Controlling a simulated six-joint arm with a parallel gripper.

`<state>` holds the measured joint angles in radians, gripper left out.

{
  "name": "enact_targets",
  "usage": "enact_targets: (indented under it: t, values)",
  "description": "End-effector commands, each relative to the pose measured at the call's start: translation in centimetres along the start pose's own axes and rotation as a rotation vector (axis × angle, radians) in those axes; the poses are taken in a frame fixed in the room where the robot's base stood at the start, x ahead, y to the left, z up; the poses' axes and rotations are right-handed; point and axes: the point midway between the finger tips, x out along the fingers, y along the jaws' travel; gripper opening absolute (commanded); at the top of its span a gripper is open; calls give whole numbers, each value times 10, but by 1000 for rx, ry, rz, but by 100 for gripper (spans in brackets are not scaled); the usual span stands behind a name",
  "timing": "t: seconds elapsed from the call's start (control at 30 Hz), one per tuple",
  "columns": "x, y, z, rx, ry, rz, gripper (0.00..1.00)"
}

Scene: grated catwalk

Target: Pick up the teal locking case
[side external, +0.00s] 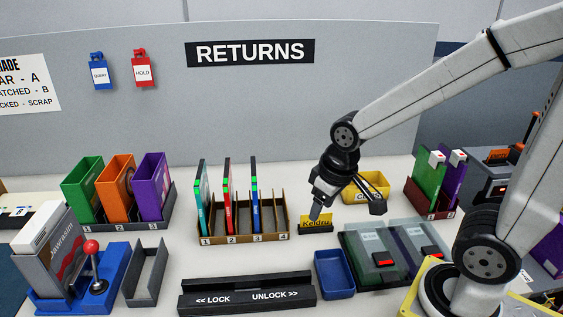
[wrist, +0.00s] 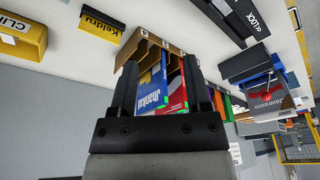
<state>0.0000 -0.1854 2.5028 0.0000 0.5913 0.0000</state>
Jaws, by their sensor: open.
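A thin teal case (side external: 203,199) stands upright in slot 1, the leftmost slot of a brown divided rack (side external: 243,238). A red case (side external: 228,198) stands in slot 2 and a blue case (side external: 256,197) in slot 3. My gripper (side external: 346,207) is open and empty, to the right of the rack and apart from the cases. In the wrist view, the blue case (wrist: 151,92) and the red case (wrist: 176,90) show between the fingers of my gripper (wrist: 160,64). I cannot make out the teal case there.
A yellow name block (side external: 316,223) and yellow bin (side external: 366,187) are near my gripper. Flat grey-green cases (side external: 373,256) lie at right. A black LOCK/UNLOCK rail (side external: 247,301) and blue tray (side external: 334,274) lie in front.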

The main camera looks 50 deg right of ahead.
Motion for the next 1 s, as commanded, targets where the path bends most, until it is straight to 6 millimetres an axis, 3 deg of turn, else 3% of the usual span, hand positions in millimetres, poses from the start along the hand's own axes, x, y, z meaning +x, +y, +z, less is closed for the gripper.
enact_targets:
  t: [0.43,1.0]
  values:
    - [-48,0,-11,0,2,0,62]
    - [-55,-4,-71,-310,-33,-7,62]
